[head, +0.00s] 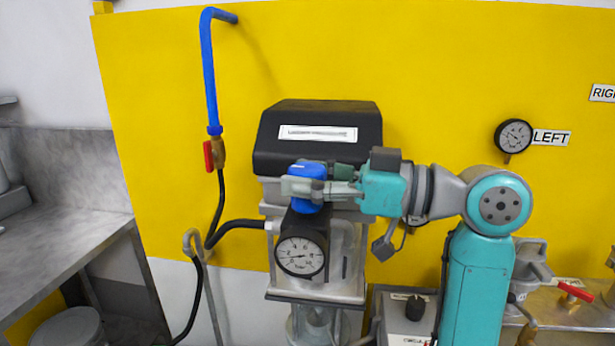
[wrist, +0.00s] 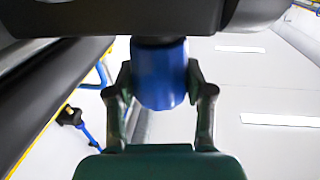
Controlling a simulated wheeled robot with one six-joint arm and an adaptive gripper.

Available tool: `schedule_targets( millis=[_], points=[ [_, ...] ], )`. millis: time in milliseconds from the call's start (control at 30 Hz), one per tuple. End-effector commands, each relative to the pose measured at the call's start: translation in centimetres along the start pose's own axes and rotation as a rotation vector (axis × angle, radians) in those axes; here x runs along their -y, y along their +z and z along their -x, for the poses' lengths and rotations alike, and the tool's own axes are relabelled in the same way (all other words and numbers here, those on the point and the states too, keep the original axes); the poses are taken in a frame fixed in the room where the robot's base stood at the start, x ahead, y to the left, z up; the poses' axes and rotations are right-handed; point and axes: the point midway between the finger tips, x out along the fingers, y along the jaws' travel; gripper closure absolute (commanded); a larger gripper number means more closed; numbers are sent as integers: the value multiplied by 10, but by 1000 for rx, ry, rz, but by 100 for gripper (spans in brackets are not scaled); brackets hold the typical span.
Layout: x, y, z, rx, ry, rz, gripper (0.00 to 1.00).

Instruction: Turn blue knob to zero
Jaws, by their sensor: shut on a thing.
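The blue knob (head: 306,172) sits on the front of the regulator, above a round white-faced gauge (head: 300,256), in the head view. My gripper (head: 308,186) reaches it from the right, with its fingers around the knob. In the wrist view the blue knob (wrist: 158,75) is between the two dark fingers of my gripper (wrist: 160,92), which are shut on it. The gauge needle is too small to read surely. Part of the knob is hidden by the near finger.
A black-topped unit (head: 318,135) stands right behind the knob. A blue pipe (head: 209,80) with a red-handled valve (head: 208,155) is on the yellow wall to the left. A gauge marked LEFT (head: 514,136) is at the right. A steel counter (head: 75,230) is at far left.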

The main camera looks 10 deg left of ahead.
Motion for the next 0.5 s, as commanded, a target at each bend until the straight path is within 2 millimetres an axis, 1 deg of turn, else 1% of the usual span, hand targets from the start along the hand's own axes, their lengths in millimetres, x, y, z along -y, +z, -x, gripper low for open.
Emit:
schedule_targets(
  millis=[200, 500],
  points=[
    [-2, -1, 0, -2, -175, -2, 83],
    [-1, -1, -1, -1, -340, -2, 83]
  ],
)
